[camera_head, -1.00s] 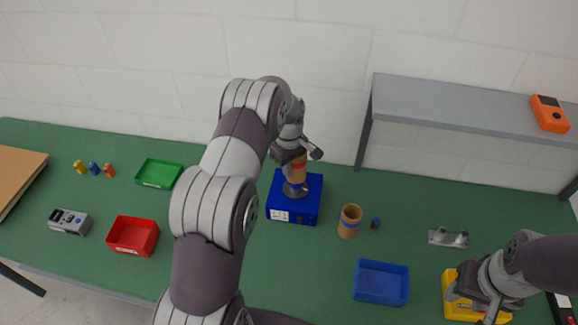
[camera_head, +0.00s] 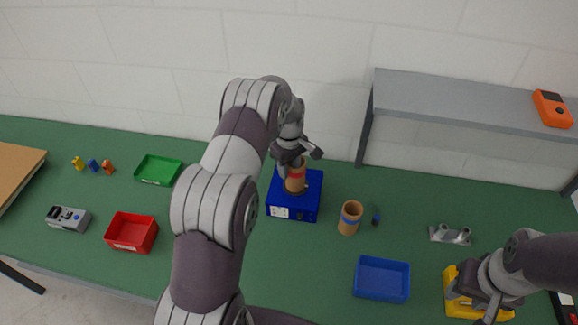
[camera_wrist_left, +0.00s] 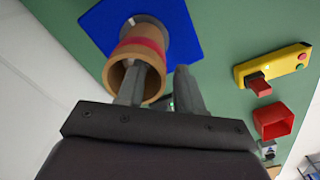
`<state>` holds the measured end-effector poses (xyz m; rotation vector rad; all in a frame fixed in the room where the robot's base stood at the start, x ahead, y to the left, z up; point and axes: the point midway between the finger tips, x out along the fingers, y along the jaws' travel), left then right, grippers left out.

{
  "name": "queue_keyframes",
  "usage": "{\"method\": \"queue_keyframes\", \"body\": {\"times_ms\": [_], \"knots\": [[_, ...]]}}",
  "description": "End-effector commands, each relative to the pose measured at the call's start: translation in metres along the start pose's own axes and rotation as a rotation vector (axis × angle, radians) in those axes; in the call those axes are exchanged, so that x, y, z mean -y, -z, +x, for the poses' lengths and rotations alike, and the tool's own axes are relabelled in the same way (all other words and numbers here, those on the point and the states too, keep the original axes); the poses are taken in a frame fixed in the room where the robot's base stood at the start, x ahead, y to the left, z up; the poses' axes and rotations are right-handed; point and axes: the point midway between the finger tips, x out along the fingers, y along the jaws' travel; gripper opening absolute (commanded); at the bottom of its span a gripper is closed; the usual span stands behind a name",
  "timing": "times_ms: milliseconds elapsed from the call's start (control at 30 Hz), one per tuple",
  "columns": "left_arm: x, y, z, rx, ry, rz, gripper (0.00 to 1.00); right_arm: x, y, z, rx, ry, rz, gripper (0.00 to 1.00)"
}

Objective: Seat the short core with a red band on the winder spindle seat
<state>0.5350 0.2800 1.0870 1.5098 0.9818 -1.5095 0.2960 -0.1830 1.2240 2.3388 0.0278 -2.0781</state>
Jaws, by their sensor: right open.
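The short core with a red band (camera_head: 296,182) stands upright on the winder spindle seat, on top of the blue winder base (camera_head: 291,207). In the left wrist view the core (camera_wrist_left: 140,55) has its open end toward me, with the grey seat flange (camera_wrist_left: 160,25) around its far end. My left gripper (camera_head: 300,150) is just above the core. Its fingers (camera_wrist_left: 160,75) are apart, one across the core's opening and one beside its outside wall; contact is unclear. My right gripper (camera_head: 484,303) is open over a yellow bin (camera_head: 453,283) at the front right.
A core with a blue band (camera_head: 350,217) stands right of the base, beside a small dark plug (camera_head: 376,218). A blue bin (camera_head: 382,279), red bin (camera_head: 132,232) and green bin (camera_head: 158,170) lie around. A yellow button box (camera_wrist_left: 275,65) shows in the wrist view. A grey shelf (camera_head: 470,103) stands behind.

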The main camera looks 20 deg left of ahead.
Motion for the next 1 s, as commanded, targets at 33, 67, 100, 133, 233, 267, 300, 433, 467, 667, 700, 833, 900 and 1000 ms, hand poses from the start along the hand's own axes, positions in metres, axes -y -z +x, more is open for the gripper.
{"method": "queue_keyframes", "body": {"times_ms": [33, 67, 100, 133, 233, 267, 300, 433, 467, 667, 700, 833, 900, 1000], "knots": [[0.0, 0.0, 0.0, 0.0, 0.0, 0.0, 0.37, 0.0, 0.0, 0.0, 0.0, 0.0, 0.0, 0.43], [0.0, 0.0, 0.0, 0.0, 0.0, 0.0, 0.37, 0.0, 0.0, 0.0, 0.0, 0.0, 0.0, 0.43], [0.0, 0.0, 0.0, 0.0, 0.0, 0.0, 0.37, 0.0, 0.0, 0.0, 0.0, 0.0, 0.0, 0.43], [0.0, 0.0, 0.0, 0.0, 0.0, 0.0, 0.37, 0.0, 0.0, 0.0, 0.0, 0.0, 0.0, 0.43], [0.0, 0.0, -0.002, 0.0, 0.0, 0.0, 0.37, 0.0, 0.0, 0.002, 0.0, 0.0, 0.0, 0.43], [0.0, 0.0, -0.003, -0.001, -0.001, 0.0, 0.37, 0.0, 0.0, 0.004, 0.0, 0.0, 0.0, 0.43], [-0.001, 0.001, -0.007, -0.001, -0.002, 0.0, 0.37, 0.0, -0.001, 0.006, 0.0, 0.0, 0.0, 0.43], [-0.001, 0.001, -0.028, -0.003, -0.004, 0.0, 0.37, 0.0, -0.002, 0.019, 0.0, 0.0, 0.0, 0.43], [-0.001, 0.001, -0.035, -0.003, -0.005, 0.0, 0.37, 0.0, -0.003, 0.022, 0.0, 0.0, 0.0, 0.43], [0.0, 0.0, -0.099, 0.0, 0.0, 0.0, 0.37, 0.0, -0.001, 0.005, 0.001, 0.0, 0.0, 0.43], [0.0, 0.0, -0.108, 0.0, 0.0, 0.0, 0.37, 0.0, 0.0, -0.003, 0.0, 0.0, 0.0, 0.43], [0.0, 0.0, -0.125, 0.001, 0.001, 0.0, 0.37, 0.0, 0.002, -0.016, -0.001, 0.0, 0.0, 0.43], [0.0, 0.0, -0.128, 0.0, 0.0, 0.0, 0.37, 0.0, 0.002, -0.018, 0.0, 0.0, 0.0, 0.43], [0.0, 0.0, -0.128, 0.001, 0.001, 0.0, 0.37, 0.0, 0.002, -0.018, 0.0, 0.0, 0.0, 0.43]]}}
